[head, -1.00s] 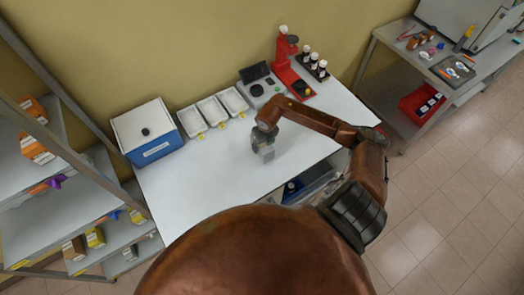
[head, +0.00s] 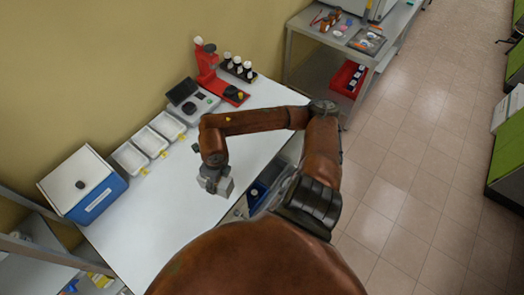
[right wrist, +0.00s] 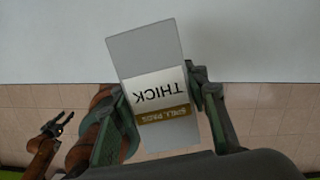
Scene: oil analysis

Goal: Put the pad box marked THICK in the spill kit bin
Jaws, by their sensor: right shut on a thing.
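The pad box (right wrist: 152,52) is grey, with a white label reading THICK, upside down in the right wrist view, above a brown band. My right gripper (right wrist: 160,105) is shut on it, one finger on each side. In the head view the box (head: 226,187) hangs from the right gripper (head: 214,180) over or near the bench's front edge. My left gripper (right wrist: 58,122) shows small at the left of the right wrist view, fingers apart and empty. A blue bin (head: 257,194) is below the bench, partly hidden by my right arm. I cannot read which container is the spill kit bin.
The white bench (head: 150,215) bears a blue box with a white lid (head: 88,190), white trays (head: 150,142), a scale (head: 194,104) and a red stand (head: 208,68). A red crate (head: 348,78) is under the far table. Floor at right is clear.

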